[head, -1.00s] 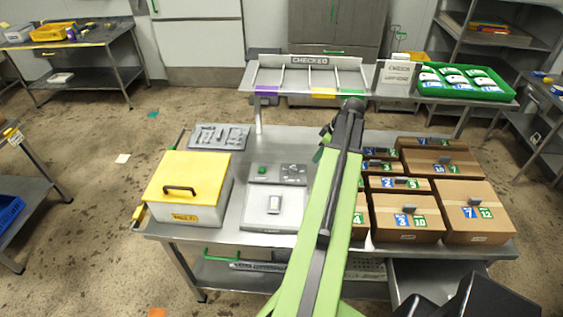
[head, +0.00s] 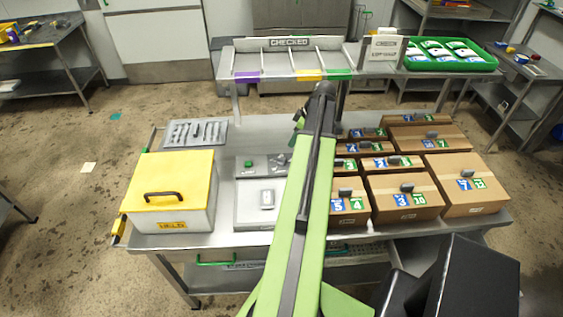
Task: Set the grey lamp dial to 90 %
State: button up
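A grey control panel (head: 264,166) lies on the table behind a pale flat unit. It carries a green button (head: 248,163) at its left and a small grey dial-like part (head: 280,160) at its right. The dial's marks and setting are too small to read. My arm reaches up across the middle of the view, just right of the panel. My gripper (head: 299,119) is at the dark far end of the arm, beyond and right of the panel, apart from it. Its fingers are not clear, and I see nothing held.
The pale unit (head: 247,215) bears a small light block. A yellow-lidded box (head: 185,176) stands left, a grey tool tray (head: 180,134) behind it. Several cardboard boxes (head: 405,203) crowd the right. A raised rack (head: 245,62) stands behind.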

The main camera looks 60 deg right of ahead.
aim_at(283, 158)
jog(key=b+x, duration=1)
jog(key=x, duration=0.2)
jog(key=shift+f, duration=0.3)
jog(key=shift+w+a+r, duration=0.1)
grip_shut()
